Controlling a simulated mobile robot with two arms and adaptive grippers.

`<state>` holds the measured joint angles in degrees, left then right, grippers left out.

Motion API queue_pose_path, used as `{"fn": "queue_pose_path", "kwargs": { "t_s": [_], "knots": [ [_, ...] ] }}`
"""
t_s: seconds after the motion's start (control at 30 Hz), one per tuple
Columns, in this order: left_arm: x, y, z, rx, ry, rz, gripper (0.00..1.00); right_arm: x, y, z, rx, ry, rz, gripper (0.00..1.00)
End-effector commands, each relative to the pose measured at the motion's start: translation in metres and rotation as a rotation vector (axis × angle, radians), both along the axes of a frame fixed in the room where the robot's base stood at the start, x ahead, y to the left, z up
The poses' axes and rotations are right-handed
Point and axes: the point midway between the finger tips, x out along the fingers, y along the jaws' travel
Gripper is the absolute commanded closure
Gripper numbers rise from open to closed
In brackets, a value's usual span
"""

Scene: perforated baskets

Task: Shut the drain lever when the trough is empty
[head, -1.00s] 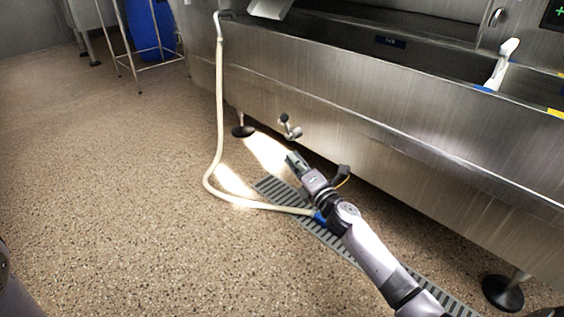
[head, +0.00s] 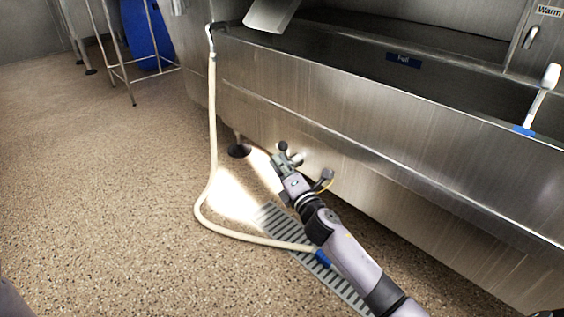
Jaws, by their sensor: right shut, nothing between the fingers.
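The stainless steel trough (head: 330,130) runs from upper left to lower right. Its dark interior shows only partly, and I cannot tell whether liquid is in it. The drain lever (head: 283,147), with a dark round knob, sticks out from the valve (head: 298,158) low under the trough's front. My right gripper (head: 277,159) is shut and empty, just below the lever knob. It overlaps the valve area in the picture, and I cannot tell whether it touches the lever. My left gripper is not in view.
A cream hose (head: 212,130) hangs from the trough's left end and curves over the floor to a blue end (head: 322,258) at the floor grate (head: 350,292). A white-handled brush (head: 545,90) stands at the trough's right. A blue container (head: 147,35) is at the back. Left floor is clear.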

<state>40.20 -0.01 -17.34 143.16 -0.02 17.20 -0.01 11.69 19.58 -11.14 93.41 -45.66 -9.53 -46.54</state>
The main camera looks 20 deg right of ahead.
Motion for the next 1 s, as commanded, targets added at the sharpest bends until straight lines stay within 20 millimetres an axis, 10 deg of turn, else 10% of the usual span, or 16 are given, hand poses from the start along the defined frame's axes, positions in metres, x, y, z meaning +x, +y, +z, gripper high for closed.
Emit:
{"fn": "queue_pose_path", "kwargs": {
  "t_s": [0.53, 1.0],
  "knots": [
    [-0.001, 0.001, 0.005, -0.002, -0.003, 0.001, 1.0, -0.001, 0.002, 0.004, 0.011, 0.004, 0.0, 1.0],
    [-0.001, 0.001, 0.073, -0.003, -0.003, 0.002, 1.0, 0.006, -0.017, 0.022, 0.245, 0.089, 0.0, 1.0]
  ]
}}
